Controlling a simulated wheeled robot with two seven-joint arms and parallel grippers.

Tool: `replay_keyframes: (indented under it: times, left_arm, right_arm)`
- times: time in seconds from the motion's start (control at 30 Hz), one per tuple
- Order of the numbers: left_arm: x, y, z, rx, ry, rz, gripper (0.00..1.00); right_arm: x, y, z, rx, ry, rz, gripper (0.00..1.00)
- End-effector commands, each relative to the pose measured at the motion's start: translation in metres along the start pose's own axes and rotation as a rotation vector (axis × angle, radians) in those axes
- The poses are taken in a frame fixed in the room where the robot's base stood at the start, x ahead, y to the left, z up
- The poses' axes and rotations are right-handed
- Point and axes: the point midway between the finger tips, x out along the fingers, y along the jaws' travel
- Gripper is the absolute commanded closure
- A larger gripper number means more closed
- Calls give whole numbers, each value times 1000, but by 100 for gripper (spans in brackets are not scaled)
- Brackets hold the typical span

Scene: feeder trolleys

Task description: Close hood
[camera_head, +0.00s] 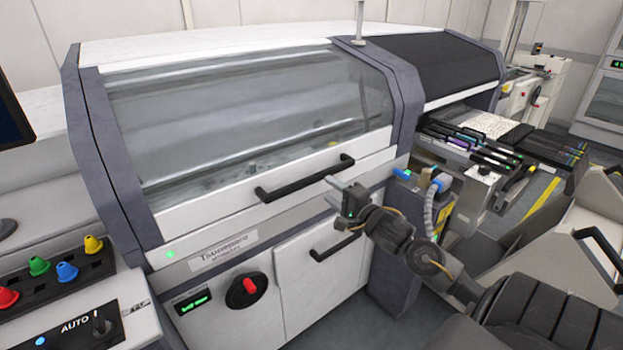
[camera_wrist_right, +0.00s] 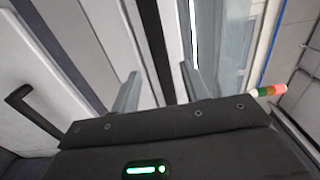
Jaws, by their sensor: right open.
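The hood (camera_head: 250,115) is a large curved lid with a clear window and a white lower edge on the machine at the left in the head view. It looks lowered, with its edge meeting the front panel. Its black bar handle (camera_head: 305,178) runs slantwise along that edge. My left gripper is not in view.
A lower door handle (camera_head: 335,243) sits below my right gripper. A button panel (camera_head: 60,275) stands at the left front. Feeders (camera_head: 470,145) on a trolley are at the right. A red rotary switch (camera_head: 249,287) is on the machine's front.

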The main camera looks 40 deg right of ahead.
Motion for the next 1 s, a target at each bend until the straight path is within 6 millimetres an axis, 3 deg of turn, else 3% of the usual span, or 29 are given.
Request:
replay_keyframes:
  times: [0.2, 0.4, 0.83, 1.0]
  left_arm:
    - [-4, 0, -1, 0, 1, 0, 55]
    - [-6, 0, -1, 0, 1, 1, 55]
    - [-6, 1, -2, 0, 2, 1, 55]
    - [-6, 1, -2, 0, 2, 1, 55]
  right_arm:
    - [44, -2, 1, 0, -2, -3, 55]
    - [71, -1, 2, 0, -3, -2, 55]
    - [81, 0, 3, -2, -5, 0, 55]
    - [81, 0, 3, -1, -5, 0, 76]
